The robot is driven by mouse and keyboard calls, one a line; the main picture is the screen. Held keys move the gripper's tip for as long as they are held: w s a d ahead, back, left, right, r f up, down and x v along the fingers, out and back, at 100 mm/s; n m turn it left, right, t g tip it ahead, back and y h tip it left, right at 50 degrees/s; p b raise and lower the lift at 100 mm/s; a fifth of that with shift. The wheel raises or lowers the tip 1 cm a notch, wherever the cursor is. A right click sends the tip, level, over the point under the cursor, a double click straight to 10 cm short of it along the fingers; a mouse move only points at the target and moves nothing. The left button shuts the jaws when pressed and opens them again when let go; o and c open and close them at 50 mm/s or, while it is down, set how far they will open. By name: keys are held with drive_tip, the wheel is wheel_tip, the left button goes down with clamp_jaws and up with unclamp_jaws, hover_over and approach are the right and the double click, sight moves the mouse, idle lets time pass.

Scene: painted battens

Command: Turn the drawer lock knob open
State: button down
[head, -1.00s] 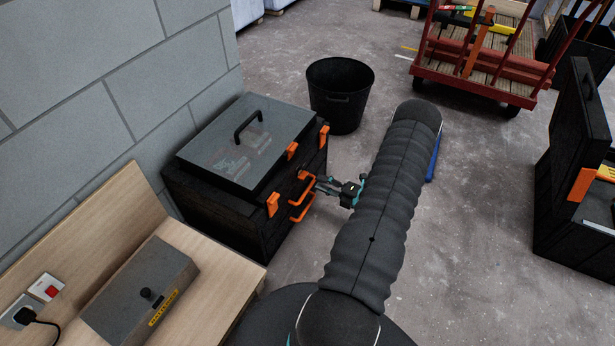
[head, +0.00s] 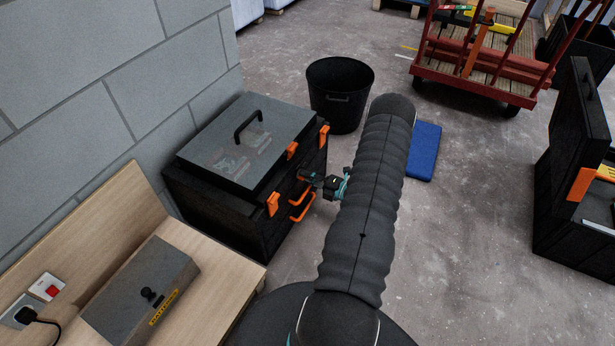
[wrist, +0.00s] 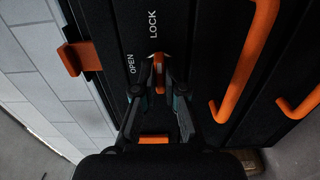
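The drawer lock knob (wrist: 159,72) is a small orange bar on the black front of a tool box (head: 215,205). In the wrist view it points up toward the white LOCK lettering (wrist: 152,24), with the OPEN lettering (wrist: 131,64) to its left. My gripper (wrist: 159,88) has one finger on each side of the knob, with narrow dark gaps seeming to show between knob and fingers. Contact is hard to make out. In the head view my gripper (head: 318,183) is at the box front, and its fingertips largely cover the knob.
Orange handles (wrist: 248,60) and an orange latch (wrist: 80,58) stand out close to my gripper. A black bucket (head: 340,95) is behind the box. A wooden bench with a grey case (head: 140,290) is at left.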

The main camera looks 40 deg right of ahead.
drive_tip(key=shift+n, duration=0.3)
drive_tip(key=n+b, duration=0.2)
drive_tip(key=n, duration=0.1)
drive_tip(key=shift+f+n+b, duration=0.15)
drive_tip(key=shift+n+b, duration=0.15)
drive_tip(key=n+b, duration=0.3)
drive_tip(key=n, duration=0.2)
drive_tip(key=shift+n, duration=0.3)
drive_tip(key=n+b, duration=0.2)
drive_tip(key=n, duration=0.2)
drive_tip(key=shift+b, duration=0.3)
drive_tip(key=shift+n+b, duration=1.1)
drive_tip(key=shift+n, duration=1)
drive_tip(key=c, duration=1.2)
unclamp_jaws()
drive_tip(key=shift+c, duration=0.2)
